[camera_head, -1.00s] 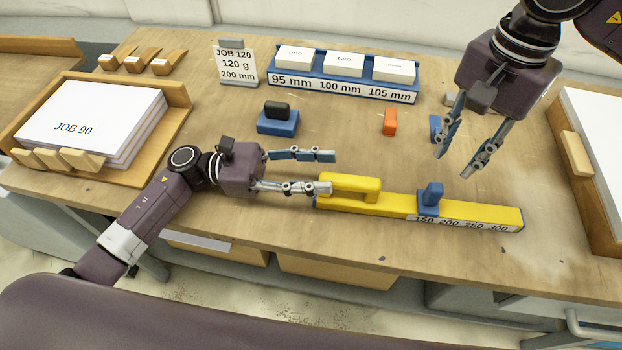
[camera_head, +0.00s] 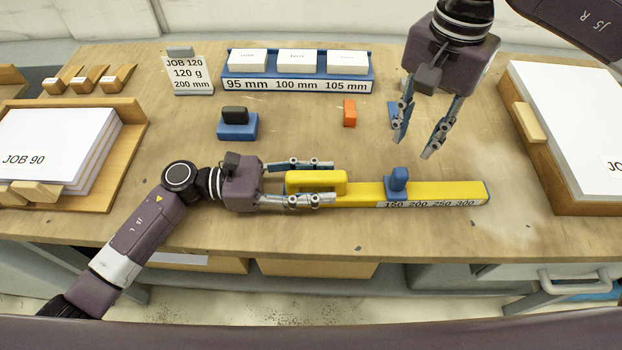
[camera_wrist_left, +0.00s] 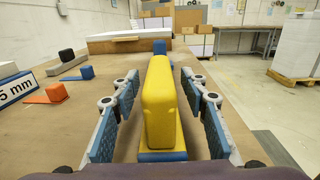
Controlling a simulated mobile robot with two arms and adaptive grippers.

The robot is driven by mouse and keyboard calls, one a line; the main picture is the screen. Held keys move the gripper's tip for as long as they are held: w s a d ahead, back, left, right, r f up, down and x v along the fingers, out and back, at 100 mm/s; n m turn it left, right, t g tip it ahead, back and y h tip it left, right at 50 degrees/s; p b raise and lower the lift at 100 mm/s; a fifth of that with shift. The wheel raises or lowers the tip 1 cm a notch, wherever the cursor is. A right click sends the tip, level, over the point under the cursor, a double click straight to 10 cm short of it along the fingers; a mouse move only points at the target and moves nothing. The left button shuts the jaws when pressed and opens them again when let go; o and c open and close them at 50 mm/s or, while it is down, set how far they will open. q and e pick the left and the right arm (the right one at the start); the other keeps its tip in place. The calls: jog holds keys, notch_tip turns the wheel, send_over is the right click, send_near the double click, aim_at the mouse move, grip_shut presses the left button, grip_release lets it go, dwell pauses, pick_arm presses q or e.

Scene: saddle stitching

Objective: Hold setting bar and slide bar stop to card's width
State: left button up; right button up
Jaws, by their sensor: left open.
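The yellow setting bar (camera_head: 440,190) lies on the table, with a raised yellow handle (camera_head: 316,181) at its left end and a scale marked 150 200 250 300 on its front. The blue bar stop (camera_head: 397,180) sits on the bar near the 150 to 200 marks. My left gripper (camera_head: 331,182) is open, with its fingers on either side of the handle. In the left wrist view the handle (camera_wrist_left: 160,105) stands between the open fingers, with gaps on both sides. My right gripper (camera_head: 414,148) is open and empty, above the table behind the bar stop. The card (camera_head: 188,76) reads JOB 120, 120 g, 200 mm.
A blue rack (camera_head: 297,85) labelled 95, 100 and 105 mm stands at the back. A blue block with a black top (camera_head: 237,124) and an orange piece (camera_head: 349,112) lie behind the bar. Paper trays stand left (camera_head: 125,150) and right (camera_head: 560,195).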

pick_arm(q)
jog(key=shift+c, duration=0.7)
grip_shut()
dwell(1.1)
